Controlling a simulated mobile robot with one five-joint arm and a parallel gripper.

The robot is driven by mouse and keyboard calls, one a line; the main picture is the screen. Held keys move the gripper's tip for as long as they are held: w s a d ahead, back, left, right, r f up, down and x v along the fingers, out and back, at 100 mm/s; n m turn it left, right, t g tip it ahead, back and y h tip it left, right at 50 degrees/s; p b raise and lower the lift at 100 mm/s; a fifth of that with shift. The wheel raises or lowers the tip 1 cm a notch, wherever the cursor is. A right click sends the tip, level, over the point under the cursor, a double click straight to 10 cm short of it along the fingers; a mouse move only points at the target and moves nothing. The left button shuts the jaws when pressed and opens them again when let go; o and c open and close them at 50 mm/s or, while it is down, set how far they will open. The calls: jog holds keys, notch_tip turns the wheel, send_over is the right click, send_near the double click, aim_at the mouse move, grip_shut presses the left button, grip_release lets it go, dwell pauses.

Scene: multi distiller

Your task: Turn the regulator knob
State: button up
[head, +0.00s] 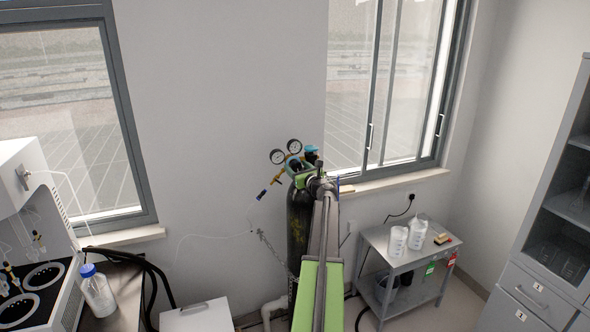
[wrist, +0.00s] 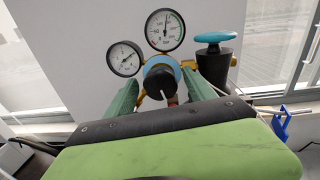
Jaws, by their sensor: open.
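The regulator has two round dial gauges, which show in the wrist view as a left gauge (wrist: 124,58) and a right gauge (wrist: 165,30). Below them is the black regulator knob (wrist: 160,79) with a pale mark on its face. My gripper (wrist: 164,84) has green fingers spread open, one on each side of the knob. I cannot tell whether either finger touches it. In the head view the gauges (head: 278,156) sit at the top of the dark gas cylinder (head: 299,220), and my arm reaches up to them, hiding the knob.
A teal handwheel (wrist: 214,37) stands on the cylinder valve close to the right finger. A grey cart (head: 405,262) with white containers is at the right. Windows flank the cylinder. A white machine (head: 30,190) and a blue-capped bottle (head: 97,293) stand at the left.

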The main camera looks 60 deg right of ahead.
jog(key=shift+w+d, duration=0.15)
jog(key=shift+w, duration=0.1)
